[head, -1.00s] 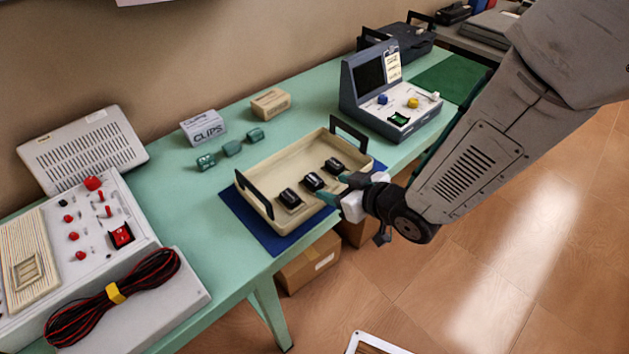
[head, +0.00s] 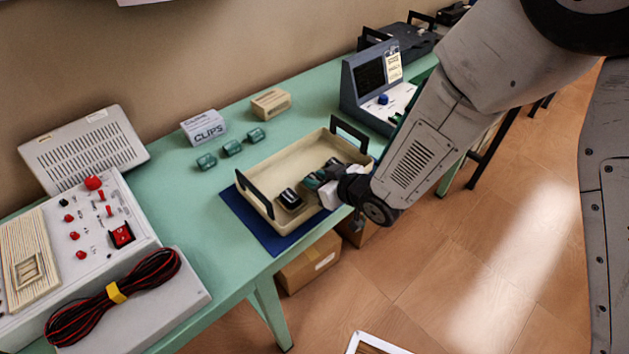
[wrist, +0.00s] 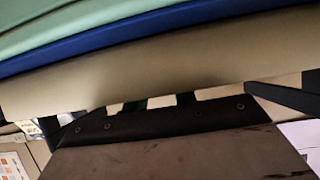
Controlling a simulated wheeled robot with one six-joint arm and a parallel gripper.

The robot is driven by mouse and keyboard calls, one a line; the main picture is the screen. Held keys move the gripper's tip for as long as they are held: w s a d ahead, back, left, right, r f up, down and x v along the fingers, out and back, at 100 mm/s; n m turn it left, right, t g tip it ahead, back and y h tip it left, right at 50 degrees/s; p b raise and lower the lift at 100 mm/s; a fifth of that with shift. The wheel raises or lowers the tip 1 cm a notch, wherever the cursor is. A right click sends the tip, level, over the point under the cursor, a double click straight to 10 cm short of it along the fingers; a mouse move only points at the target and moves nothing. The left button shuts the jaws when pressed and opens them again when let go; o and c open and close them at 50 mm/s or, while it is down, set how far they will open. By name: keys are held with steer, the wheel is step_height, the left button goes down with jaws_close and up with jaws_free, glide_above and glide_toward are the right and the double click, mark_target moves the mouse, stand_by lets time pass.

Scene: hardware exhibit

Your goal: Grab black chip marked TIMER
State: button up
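A beige tray (head: 258,172) with black handles stands on a blue mat (head: 240,219). One black chip (head: 290,198) shows clearly at the near left of the tray floor; its marking is too small to read. My gripper (head: 318,179) is inside the tray area, over the middle and right part, right of that chip. It hides the place of the middle chip and most of the far one. The gap between my fingers is not clear. The wrist view shows the tray's beige wall (wrist: 150,65) close up, and no readable chip.
Several green parts (head: 232,148), a CLIPS box (head: 203,127) and a tan box (head: 270,103) stand behind the tray. A grey console (head: 372,75) stands to the right. A red-knobbed panel (head: 90,235) and a cable bundle (head: 110,300) are at left.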

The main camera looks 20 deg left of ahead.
steer(key=shift+c, duration=1.3)
steer(key=shift+r, duration=0.1)
